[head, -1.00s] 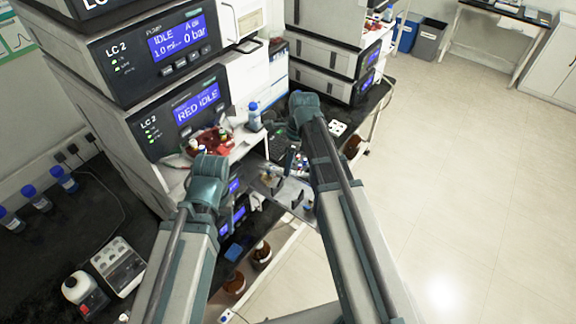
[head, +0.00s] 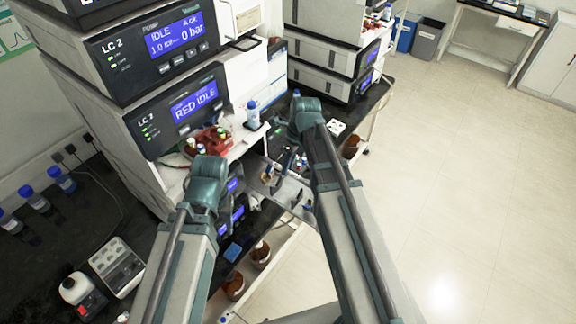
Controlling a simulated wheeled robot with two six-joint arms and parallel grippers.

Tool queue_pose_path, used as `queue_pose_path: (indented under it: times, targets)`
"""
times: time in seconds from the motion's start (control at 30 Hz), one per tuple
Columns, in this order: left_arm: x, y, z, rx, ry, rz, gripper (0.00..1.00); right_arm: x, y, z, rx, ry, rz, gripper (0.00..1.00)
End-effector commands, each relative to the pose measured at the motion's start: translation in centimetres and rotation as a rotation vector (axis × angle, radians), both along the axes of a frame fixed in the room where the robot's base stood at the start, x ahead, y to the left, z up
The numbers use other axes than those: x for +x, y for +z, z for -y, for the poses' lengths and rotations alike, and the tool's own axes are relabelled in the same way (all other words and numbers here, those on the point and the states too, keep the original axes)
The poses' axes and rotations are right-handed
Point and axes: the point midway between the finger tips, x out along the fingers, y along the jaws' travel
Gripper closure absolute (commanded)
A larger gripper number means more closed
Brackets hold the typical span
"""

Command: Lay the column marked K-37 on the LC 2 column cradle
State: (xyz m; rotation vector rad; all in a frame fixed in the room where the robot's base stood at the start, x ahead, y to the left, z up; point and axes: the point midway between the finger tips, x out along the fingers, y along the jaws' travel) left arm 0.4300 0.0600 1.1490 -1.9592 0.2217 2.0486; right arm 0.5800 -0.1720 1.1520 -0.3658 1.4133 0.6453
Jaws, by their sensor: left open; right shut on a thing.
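Two dark grippers show small and crowded between my arms in the head view. My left gripper (head: 266,179) is open, low in front of the LC 2 stack, and partly lost against the clutter. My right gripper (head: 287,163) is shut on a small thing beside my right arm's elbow. That thing is too small and covered to identify, and I cannot read a K-37 mark anywhere. The LC 2 stack (head: 150,90) stands at left, with lit screens reading IDLE and RED IDLE. I cannot make out its column cradle.
A red tray of vials (head: 207,141) and a blue-capped bottle (head: 253,115) stand on the stack's ledge. Brown bottles (head: 234,287) stand low by the bench edge. Blue-capped bottles (head: 35,199) are on the dark bench at left. A second stack (head: 325,60) stands behind. The floor at right is clear.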

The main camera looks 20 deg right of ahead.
Motion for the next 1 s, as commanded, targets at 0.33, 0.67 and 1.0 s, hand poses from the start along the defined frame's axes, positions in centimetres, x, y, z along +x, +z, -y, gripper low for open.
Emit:
queue_pose_path:
  times: [0.33, 0.67, 1.0]
  targets:
    - [0.0, -3.3, 0.0, 0.000, 0.002, 0.001, 0.45, 0.0, -3.3, 0.0, 0.000, 0.001, 0.000, 1.00]
    - [0.0, -6.1, 0.0, 0.000, 0.000, 0.002, 0.45, 0.0, -6.1, 0.0, 0.000, 0.001, 0.000, 1.00]
    - [0.0, -8.9, 0.0, 0.001, -0.007, 0.002, 0.45, 0.0, -8.9, 0.0, 0.000, 0.001, 0.000, 1.00]
